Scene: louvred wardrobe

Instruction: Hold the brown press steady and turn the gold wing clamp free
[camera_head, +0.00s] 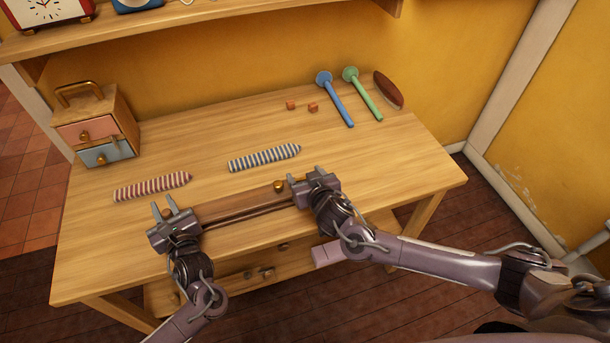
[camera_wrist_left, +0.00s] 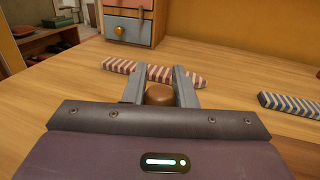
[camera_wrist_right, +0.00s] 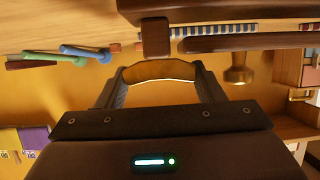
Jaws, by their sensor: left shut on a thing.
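The brown press (camera_head: 245,216) lies along the front of the table between my two grippers. My left gripper (camera_head: 165,211) is shut on its left end; the left wrist view shows a rounded brown end (camera_wrist_left: 160,95) between the fingers. The gold wing clamp (camera_wrist_right: 160,71) spans the gap between the fingers of my right gripper (camera_wrist_right: 160,88) in the right wrist view. Those fingers are wide apart and around it; I cannot tell whether they touch it. In the head view my right gripper (camera_head: 304,182) hides the clamp and the press's right end.
A red-striped bar (camera_head: 152,187) and a blue-striped bar (camera_head: 264,157) lie behind the press. A small drawer box (camera_head: 97,125) stands at the left. Blue (camera_head: 338,103) and green (camera_head: 364,97) mallet-like tools, a brown oval (camera_head: 388,90) and small blocks (camera_head: 313,107) lie at the back.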

